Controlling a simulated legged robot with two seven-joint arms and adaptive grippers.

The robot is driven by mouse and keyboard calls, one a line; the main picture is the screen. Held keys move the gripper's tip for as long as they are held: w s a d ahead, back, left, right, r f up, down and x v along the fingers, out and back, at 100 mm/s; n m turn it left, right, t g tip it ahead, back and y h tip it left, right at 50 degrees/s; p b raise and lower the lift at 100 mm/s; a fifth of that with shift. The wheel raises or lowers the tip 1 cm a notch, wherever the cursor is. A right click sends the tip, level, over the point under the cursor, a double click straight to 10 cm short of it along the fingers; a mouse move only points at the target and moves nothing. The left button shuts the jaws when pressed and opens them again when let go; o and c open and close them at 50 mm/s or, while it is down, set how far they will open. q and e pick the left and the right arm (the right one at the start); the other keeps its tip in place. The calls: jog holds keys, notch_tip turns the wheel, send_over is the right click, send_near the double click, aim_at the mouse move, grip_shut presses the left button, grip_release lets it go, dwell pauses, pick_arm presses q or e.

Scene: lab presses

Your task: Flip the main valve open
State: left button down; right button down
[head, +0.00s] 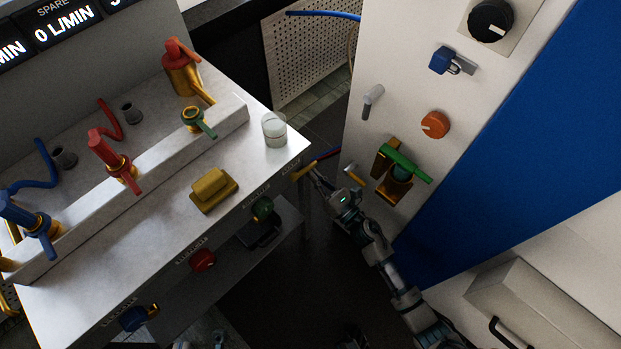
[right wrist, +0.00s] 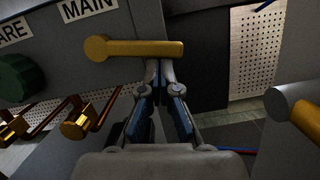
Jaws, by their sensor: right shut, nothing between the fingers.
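The main valve has a yellow lever with a round hub. In the right wrist view the lever (right wrist: 140,48) lies level below the MAIN label (right wrist: 86,8), its hub at the left. In the head view the yellow lever (head: 305,171) sticks out from the bench's front corner. My right gripper (head: 316,176) is shut and empty beside it. In the right wrist view the closed fingertips (right wrist: 157,68) are just under the lever's middle-right part; whether they touch it I cannot tell. My left gripper is not clearly in view.
The bench (head: 262,175) carries a glass beaker (head: 274,128) and a yellow block (head: 213,189). A green knob (head: 262,208) and a red knob (head: 203,260) sit on its front. A white panel (head: 400,90) with a green-handled valve (head: 405,164) stands close at the right.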

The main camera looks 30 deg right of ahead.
jog(key=n, duration=0.1)
jog(key=r+n, duration=0.1)
jog(key=n, duration=0.1)
jog(key=shift+w+d+r+y+b, duration=0.1)
jog(key=shift+d+y+b, duration=0.2)
jog(key=shift+y, duration=0.1)
